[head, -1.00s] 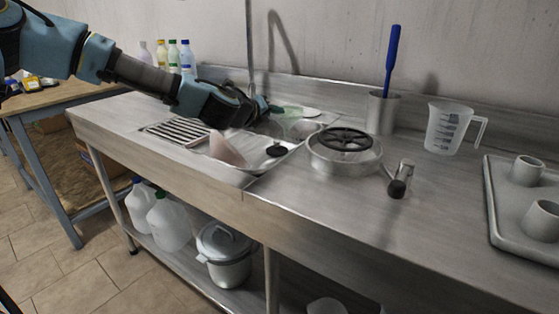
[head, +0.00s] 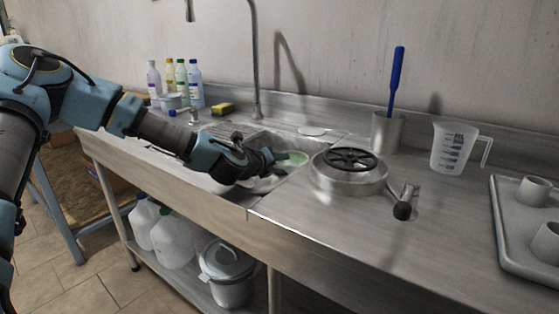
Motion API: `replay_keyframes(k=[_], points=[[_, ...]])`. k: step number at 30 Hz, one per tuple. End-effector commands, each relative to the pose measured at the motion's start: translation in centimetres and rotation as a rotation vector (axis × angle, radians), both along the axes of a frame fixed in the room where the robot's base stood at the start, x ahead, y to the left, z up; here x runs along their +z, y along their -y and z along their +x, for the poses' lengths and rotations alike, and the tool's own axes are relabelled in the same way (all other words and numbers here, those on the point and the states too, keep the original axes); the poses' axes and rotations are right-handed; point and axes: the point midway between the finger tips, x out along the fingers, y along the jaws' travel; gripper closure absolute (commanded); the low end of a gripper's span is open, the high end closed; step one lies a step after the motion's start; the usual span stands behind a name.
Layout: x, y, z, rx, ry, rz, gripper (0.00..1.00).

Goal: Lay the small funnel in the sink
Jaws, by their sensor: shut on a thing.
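My gripper (head: 274,158) is over the right part of the sink (head: 226,191), shut on a pale green, translucent piece that I take for the small funnel (head: 294,158). The funnel shows just right of the fingertips; its left part is hidden by the gripper. I cannot tell whether it touches the sink. My forearm and gripper cover much of the basin. A pale shape (head: 262,184) shows in the basin below the gripper, too hidden to make out.
A round metal vessel with a black wheel-like top (head: 349,165) stands right of the sink. A white disc (head: 313,131) lies behind. Several bottles (head: 181,82) and a yellow sponge (head: 222,109) are at the back left. A measuring jug (head: 455,147) stands right; the front counter is clear.

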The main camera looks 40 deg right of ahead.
Motion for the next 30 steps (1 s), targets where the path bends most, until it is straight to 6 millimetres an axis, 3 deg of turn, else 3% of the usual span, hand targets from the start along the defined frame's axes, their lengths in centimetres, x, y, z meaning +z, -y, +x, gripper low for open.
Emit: replay_keyframes(k=[12,13,20,30], points=[[-1.2,-0.1,0.0,0.000,-0.002,0.002,1.00],[-1.2,-0.1,0.0,0.001,-0.003,0.003,0.77],[-1.5,-0.1,-0.1,0.000,-0.005,0.006,0.51],[-1.4,-0.2,-0.2,-0.002,-0.008,0.010,0.49]])
